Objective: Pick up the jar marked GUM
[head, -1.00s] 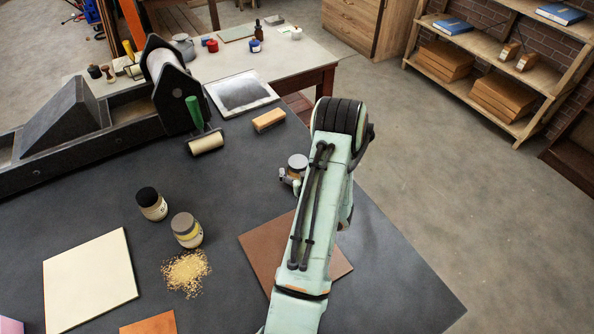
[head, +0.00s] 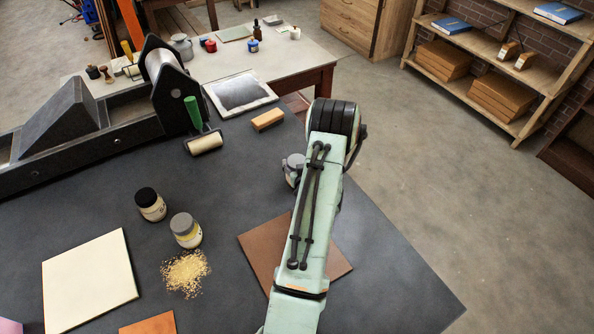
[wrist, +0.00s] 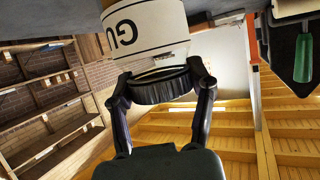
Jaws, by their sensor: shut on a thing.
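The jar marked GUM (wrist: 145,28) fills the top of the wrist view. It has a cream label with the dark letters "GU" showing and the rest turned out of sight. Its dark ribbed lid (wrist: 162,86) sits between the two fingers of my gripper (wrist: 163,80), which are shut on it from both sides. In the head view my arm covers most of the jar and gripper. Only a small grey part (head: 293,168) shows left of the arm, and I cannot tell whether it is jar or gripper.
A black-lidded jar (head: 151,205) and a grey-lidded jar (head: 186,231) stand left, near spilled yellow grains (head: 186,272). A brown plate (head: 262,245) lies under my arm. A wooden block (head: 268,120), roller (head: 205,143) and press (head: 165,85) are farther back. The table's right is clear.

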